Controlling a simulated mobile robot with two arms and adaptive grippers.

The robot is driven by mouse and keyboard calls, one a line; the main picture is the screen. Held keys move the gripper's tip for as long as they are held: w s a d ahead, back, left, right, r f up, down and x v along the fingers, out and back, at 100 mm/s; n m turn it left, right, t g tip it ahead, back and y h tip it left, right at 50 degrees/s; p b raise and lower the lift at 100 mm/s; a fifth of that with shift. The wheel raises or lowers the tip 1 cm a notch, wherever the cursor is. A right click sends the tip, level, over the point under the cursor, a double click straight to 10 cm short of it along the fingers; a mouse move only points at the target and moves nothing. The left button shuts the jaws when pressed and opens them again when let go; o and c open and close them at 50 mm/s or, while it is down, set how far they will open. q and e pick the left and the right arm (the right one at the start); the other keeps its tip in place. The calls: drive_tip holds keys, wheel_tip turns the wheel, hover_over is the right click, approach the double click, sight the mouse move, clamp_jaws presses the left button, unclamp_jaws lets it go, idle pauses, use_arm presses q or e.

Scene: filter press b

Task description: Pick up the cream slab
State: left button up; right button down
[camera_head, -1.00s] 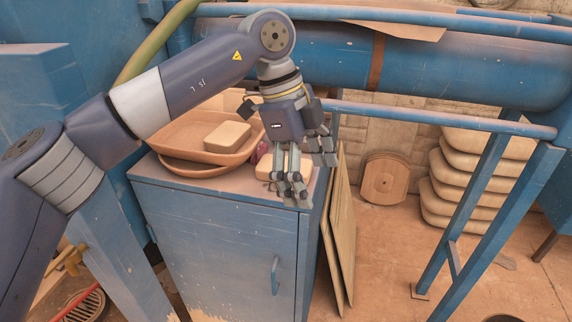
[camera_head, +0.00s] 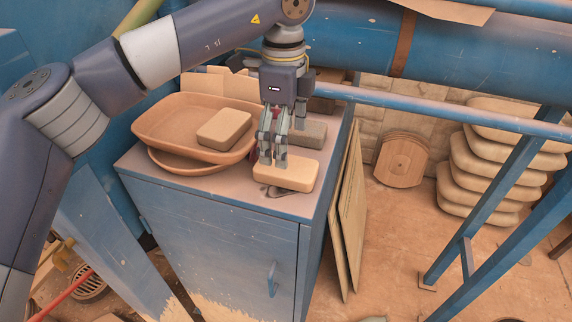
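The cream slab (camera_head: 292,177) lies flat on top of the blue cabinet, near its front right corner. My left gripper (camera_head: 273,160) points down with its fingertips at the left part of the slab's far side. The fingers cover a little of the slab. The view does not show whether they touch it or how far apart they are. My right gripper is not in view.
A tan tray (camera_head: 165,127) holding a brownish slab (camera_head: 224,129) stands left of the gripper on the cabinet (camera_head: 215,235). A grey block (camera_head: 309,133) lies behind the cream slab. A blue rail (camera_head: 420,115) runs at the right.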

sight(301, 174)
use_arm(q)
drive_tip(key=shift+f, duration=0.3)
drive_tip(key=shift+w+d+f+p, duration=0.1)
drive_tip(key=shift+f+p, duration=0.25)
drive_tip(key=shift+p, duration=0.1)
wheel_tip(301, 174, down, 3)
drive_tip(key=shift+d+f+p, duration=0.1)
drive_tip(key=shift+f+p, duration=0.1)
drive_tip(key=shift+p, duration=0.8)
drive_tip(key=shift+f, duration=0.55)
drive_tip(key=c, duration=1.3)
drive_tip(key=shift+c, duration=1.3)
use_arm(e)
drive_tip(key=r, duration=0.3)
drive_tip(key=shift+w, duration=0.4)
use_arm(q)
drive_tip(key=shift+r, duration=0.15)
